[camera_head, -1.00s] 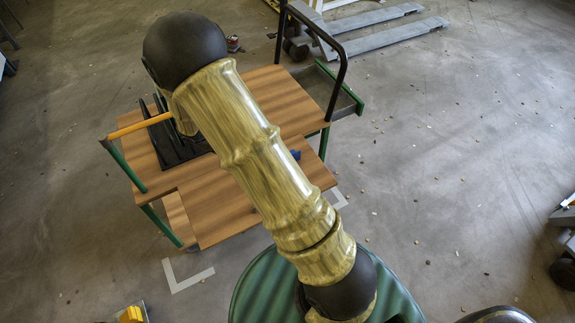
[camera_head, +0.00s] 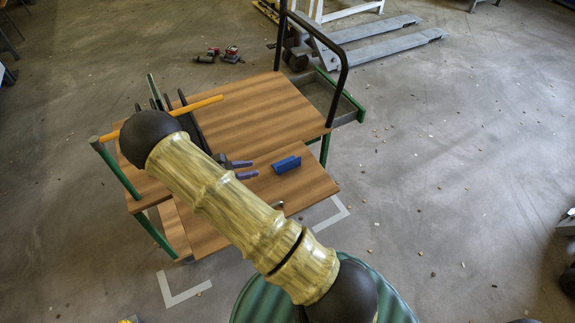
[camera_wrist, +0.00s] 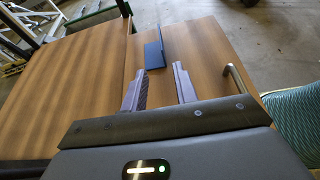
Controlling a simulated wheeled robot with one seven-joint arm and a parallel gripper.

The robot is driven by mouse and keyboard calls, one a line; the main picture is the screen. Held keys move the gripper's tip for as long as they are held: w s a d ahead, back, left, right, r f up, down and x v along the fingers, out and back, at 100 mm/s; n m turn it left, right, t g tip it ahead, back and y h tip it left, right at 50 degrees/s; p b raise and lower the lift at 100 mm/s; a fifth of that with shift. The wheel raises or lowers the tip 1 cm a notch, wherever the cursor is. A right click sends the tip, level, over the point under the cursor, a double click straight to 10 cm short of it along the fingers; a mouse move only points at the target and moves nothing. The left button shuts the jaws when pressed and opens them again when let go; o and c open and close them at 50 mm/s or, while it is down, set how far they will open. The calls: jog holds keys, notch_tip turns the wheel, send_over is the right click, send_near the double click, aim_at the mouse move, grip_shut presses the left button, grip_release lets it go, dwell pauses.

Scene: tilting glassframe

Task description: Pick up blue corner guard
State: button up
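The blue corner guard (camera_head: 286,164) lies on the wooden top of the cart, on the section towards the right. In the wrist view the blue corner guard (camera_wrist: 154,55) is ahead of the fingers, a little beyond their tips. My gripper (camera_head: 243,169) shows beside the guard on its left, with two purplish-grey fingers pointing towards it. In the wrist view my gripper (camera_wrist: 157,78) has its fingers apart with nothing between them. The gripper and the guard are apart. The rest of my gripper is partly hidden behind my arm in the head view.
The wooden cart top (camera_head: 258,115) has a raised section beside a lower one. A black push handle (camera_head: 342,80) rises at its back right. An orange bar (camera_head: 196,105) crosses its left side. A metal handle (camera_wrist: 235,83) sits on the section's edge. A pallet jack (camera_head: 375,37) stands on the floor behind.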

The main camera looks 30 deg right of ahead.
send_near(289, 163)
jog(key=x, duration=0.5)
jog(key=shift+w+f, duration=0.25)
jog(key=shift+p, duration=0.3)
jog(key=x, duration=0.4)
jog(key=shift+s+d+r+p, duration=0.1)
jog(key=shift+d+p, duration=0.1)
jog(key=shift+p, duration=0.1)
jog(key=shift+d, duration=0.45)
jog(key=shift+a, duration=0.2)
jog(key=shift+d, duration=0.2)
jog(key=shift+a, duration=0.1)
grip_shut()
